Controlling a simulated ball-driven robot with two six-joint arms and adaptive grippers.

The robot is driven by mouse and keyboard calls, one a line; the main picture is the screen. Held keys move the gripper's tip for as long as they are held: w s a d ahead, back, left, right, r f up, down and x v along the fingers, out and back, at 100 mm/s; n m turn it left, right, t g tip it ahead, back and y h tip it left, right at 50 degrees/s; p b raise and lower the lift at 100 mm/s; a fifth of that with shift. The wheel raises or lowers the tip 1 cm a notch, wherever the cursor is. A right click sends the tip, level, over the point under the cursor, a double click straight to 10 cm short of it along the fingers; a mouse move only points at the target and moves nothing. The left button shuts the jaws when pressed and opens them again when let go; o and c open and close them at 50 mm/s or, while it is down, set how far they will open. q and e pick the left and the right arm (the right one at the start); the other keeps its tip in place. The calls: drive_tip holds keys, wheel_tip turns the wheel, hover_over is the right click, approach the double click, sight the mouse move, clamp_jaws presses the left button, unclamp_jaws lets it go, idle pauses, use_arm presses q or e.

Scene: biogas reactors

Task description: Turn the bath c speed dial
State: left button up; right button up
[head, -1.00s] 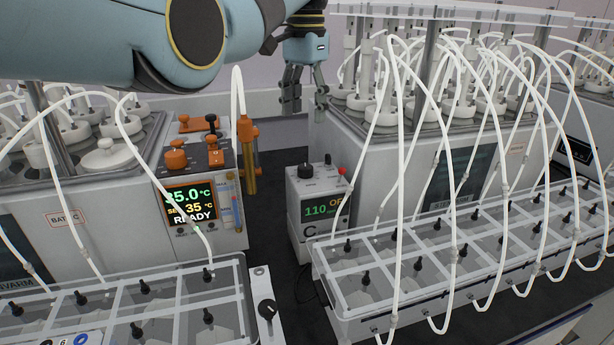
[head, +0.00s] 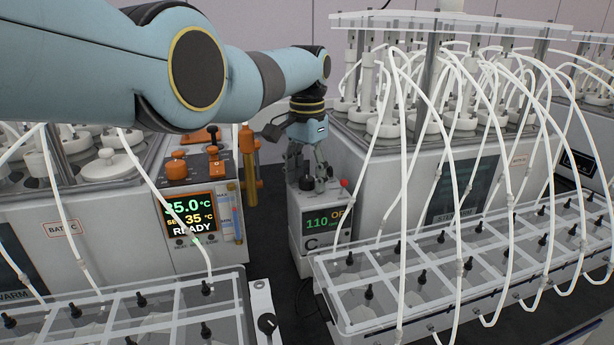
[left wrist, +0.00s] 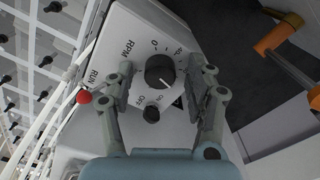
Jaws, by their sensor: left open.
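The bath C speed box is a white unit with a green 110 display, the word OFF in orange, and a letter C (head: 326,226). In the left wrist view its top carries a large black RPM dial (left wrist: 160,71) with a white pointer mark, and a smaller ON/OFF knob (left wrist: 152,113). My left gripper (head: 311,178) is over the box top, pointing down and open. In the left wrist view the fingers of this gripper (left wrist: 163,84) stand either side of the dial, with gaps showing. My right gripper is not in view.
A red button (left wrist: 84,97) sits on the box's edge. A heater unit reading 35.0 °C (head: 188,212) stands left, with an orange-brown post (head: 250,165) behind. A clear-lidded tray (head: 440,270) and white tubes are close on the right.

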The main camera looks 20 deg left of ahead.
use_arm(q)
clamp_jaws()
drive_tip(key=shift+r, duration=0.1)
idle(0.4)
drive_tip(key=n, duration=0.3)
drive_tip(key=shift+n+p, duration=0.4)
drive_tip(key=n, duration=0.3)
drive_tip(key=shift+n, duration=0.3)
drive_tip(key=n, duration=0.4)
drive_tip(key=shift+n, duration=0.3)
drive_tip(key=shift+n+p, duration=0.3)
drive_tip(key=shift+n, duration=1.6)
